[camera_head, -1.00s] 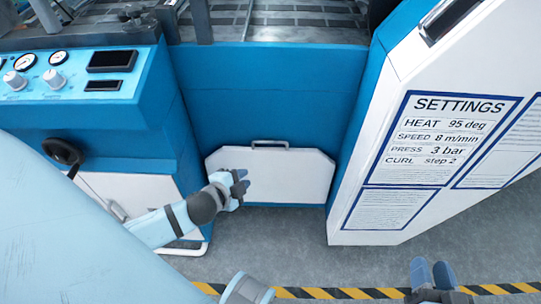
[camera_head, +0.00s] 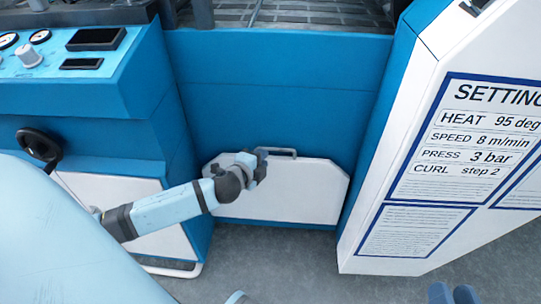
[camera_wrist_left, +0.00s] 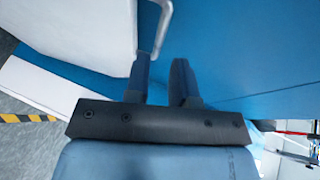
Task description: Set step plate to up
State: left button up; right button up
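The step plate (camera_head: 285,205) is a white panel with cut upper corners, low on the blue machine front in the head view. It stands upright against the front. A grey bar handle (camera_head: 282,153) is at its top edge. My left gripper (camera_head: 262,158) is at the left end of the handle. In the left wrist view, the handle (camera_wrist_left: 163,22) reaches down towards the open fingers (camera_wrist_left: 162,78), close to the left finger; I cannot tell whether they touch. My right gripper (camera_head: 453,294) is at the bottom edge, with its two fingers apart and empty.
A white settings panel (camera_head: 405,190) stands to the right of the plate. A control console (camera_head: 80,95) with gauges and a black handwheel (camera_head: 40,146) is on the left. The grey floor (camera_head: 270,262) below the plate is clear.

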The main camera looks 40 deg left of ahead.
aim_at(272, 150)
pick_arm(q)
jog(key=b+x, duration=0.1)
jog(key=x, duration=0.5)
jog(key=shift+b, duration=0.3)
jog(key=shift+c, duration=0.4)
grip_shut()
